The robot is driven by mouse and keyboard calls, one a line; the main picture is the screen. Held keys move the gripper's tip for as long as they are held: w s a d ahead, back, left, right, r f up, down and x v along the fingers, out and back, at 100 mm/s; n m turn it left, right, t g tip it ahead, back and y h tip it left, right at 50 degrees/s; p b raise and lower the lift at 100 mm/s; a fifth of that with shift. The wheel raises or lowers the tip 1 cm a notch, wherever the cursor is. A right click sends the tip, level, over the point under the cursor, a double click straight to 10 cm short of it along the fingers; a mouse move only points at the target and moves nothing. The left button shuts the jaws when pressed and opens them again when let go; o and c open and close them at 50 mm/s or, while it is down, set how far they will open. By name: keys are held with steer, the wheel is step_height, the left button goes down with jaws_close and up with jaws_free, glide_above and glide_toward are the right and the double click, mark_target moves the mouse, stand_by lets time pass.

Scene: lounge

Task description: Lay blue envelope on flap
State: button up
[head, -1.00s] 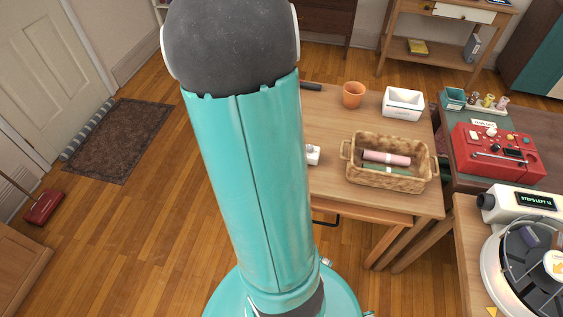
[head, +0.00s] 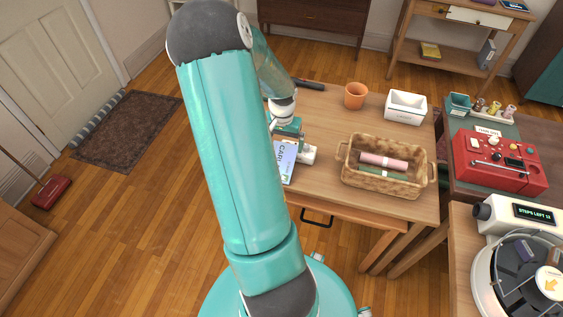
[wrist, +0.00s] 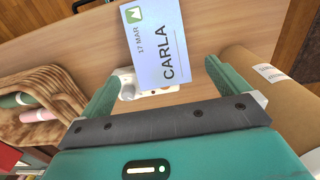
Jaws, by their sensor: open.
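The light blue envelope (wrist: 156,42), marked "CARLA" and "17 MAR" with a green stamp, shows ahead of my fingers in the wrist view. In the head view the envelope (head: 285,158) is by the table's left part, partly hidden by my arm. My gripper (wrist: 163,74) is open, with one finger to each side of the envelope's near end; I see no finger closed on it. My gripper (head: 287,127) is just beyond the envelope in the head view. I cannot single out a flap; the wooden table (head: 330,120) is partly hidden by my arm.
A small white device (head: 308,154) is right beside the envelope. A wicker basket (head: 386,187) with pink and green rolls, an orange pot (head: 356,95) and a white box (head: 405,106) stand on the table. A brown labelled object (wrist: 272,100) is close to my right finger.

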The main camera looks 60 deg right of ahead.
mark_target(283, 155)
steer(key=f, duration=0.8)
steer(key=shift+d, duration=0.25)
steer(key=shift+r, duration=0.1)
steer(key=c, duration=1)
steer(key=shift+o, duration=0.2)
steer(key=shift+r, duration=0.1)
steer(key=shift+r, duration=0.55)
steer(key=s+a+r, duration=0.2)
steer(key=a+r, duration=0.9)
steer(key=a, duration=0.3)
steer(key=shift+r, duration=0.35)
